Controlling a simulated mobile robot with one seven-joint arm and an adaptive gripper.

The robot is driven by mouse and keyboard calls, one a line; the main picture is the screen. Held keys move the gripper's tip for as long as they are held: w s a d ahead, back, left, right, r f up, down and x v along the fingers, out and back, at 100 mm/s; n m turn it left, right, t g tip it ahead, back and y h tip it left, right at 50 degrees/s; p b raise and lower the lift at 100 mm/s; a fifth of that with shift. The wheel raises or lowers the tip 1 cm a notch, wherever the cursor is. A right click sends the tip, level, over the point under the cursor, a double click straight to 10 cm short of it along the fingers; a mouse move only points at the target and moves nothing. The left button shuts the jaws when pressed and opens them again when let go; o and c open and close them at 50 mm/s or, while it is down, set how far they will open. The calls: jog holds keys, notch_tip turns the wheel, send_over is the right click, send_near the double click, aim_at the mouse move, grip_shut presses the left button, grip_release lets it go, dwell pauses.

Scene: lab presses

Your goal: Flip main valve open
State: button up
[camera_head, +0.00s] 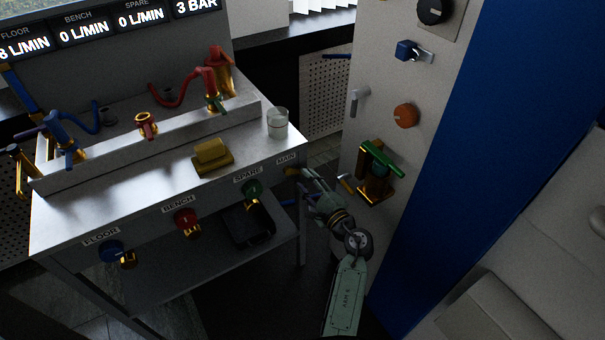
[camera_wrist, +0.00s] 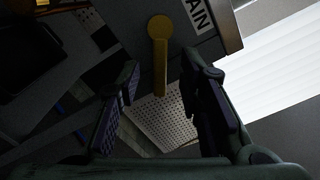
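The main valve shows in the wrist view as a yellow lever with a round hub (camera_wrist: 160,28), its handle hanging from the bench front beside a label partly reading "AIN". In the head view the main valve (camera_head: 291,172) is a small yellow bit under the MAIN label, mostly hidden by my gripper (camera_head: 306,183). In the wrist view my gripper (camera_wrist: 160,80) is open and empty. The lower part of the lever lies in line with the space between the two fingers, with a gap on each side. I cannot tell how far in depth the fingertips are from it.
The bench front also carries the green SPARE knob (camera_head: 252,188), red BENCH knob (camera_head: 186,221) and blue FLOOR knob (camera_head: 111,251). A glass (camera_head: 277,122) stands on the bench corner. A grey cabinet with a green-handled brass valve (camera_head: 380,160) is close to the right of my arm.

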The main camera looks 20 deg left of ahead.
aim_at(297, 171)
jog(key=shift+x, duration=1.3)
jog(key=shift+d, duration=0.1)
jog(key=shift+c, duration=0.4)
grip_shut()
